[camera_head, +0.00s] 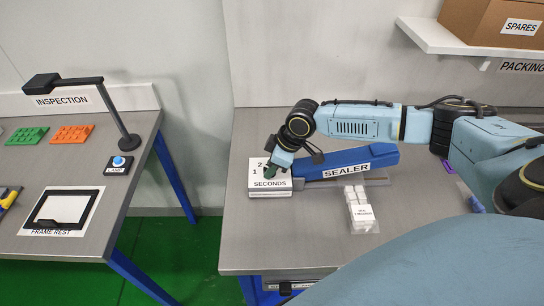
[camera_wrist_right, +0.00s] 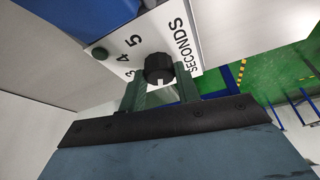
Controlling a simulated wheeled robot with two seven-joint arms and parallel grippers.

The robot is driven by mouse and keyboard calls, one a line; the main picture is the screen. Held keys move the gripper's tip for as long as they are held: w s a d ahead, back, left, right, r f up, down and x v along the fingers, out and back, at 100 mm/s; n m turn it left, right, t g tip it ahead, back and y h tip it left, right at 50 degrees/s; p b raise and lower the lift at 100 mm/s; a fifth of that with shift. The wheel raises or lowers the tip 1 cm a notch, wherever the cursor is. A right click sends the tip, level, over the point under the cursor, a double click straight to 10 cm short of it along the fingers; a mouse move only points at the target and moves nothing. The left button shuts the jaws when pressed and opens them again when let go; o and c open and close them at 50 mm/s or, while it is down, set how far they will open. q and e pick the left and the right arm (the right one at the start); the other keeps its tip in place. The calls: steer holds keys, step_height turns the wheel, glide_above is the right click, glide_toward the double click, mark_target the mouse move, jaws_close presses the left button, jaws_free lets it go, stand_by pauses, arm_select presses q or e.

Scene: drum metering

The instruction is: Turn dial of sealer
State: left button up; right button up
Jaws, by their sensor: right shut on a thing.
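The sealer (camera_head: 345,163) is a long blue bar on the right-hand table. At its left end is a white dial plate (camera_head: 270,184) marked SECONDS with numbers. In the right wrist view the dial (camera_wrist_right: 159,68), a black knob with a white pointer mark, stands on this plate (camera_wrist_right: 184,30). My right gripper (camera_wrist_right: 160,90) has its dark green fingers on either side of the knob and is shut on it. In the head view the right gripper (camera_head: 271,170) reaches down over the plate and hides the knob. My left gripper is not in view.
A clear bag with white items (camera_head: 361,212) lies in front of the sealer. A shelf (camera_head: 455,40) holds a SPARES box (camera_head: 495,22) at upper right. The inspection table (camera_head: 60,180), with a lamp (camera_head: 110,110) and a frame, stands left across a gap.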

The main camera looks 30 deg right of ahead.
steer(key=m+p, duration=0.2)
steer(key=p, duration=0.1)
steer(key=m+h+p, duration=0.1)
steer(key=shift+a+r+t+p, duration=0.15)
steer(key=shift+r+t+p, duration=0.1)
steer(key=shift+t+p, duration=0.05)
steer(key=shift+f+m+t+h+p, duration=0.15)
steer(key=shift+m+t+h+p, duration=0.2)
steer(key=shift+m+p, duration=0.9)
steer(key=o, duration=1)
steer(key=v, duration=1.3)
steer(key=shift+p, duration=0.35)
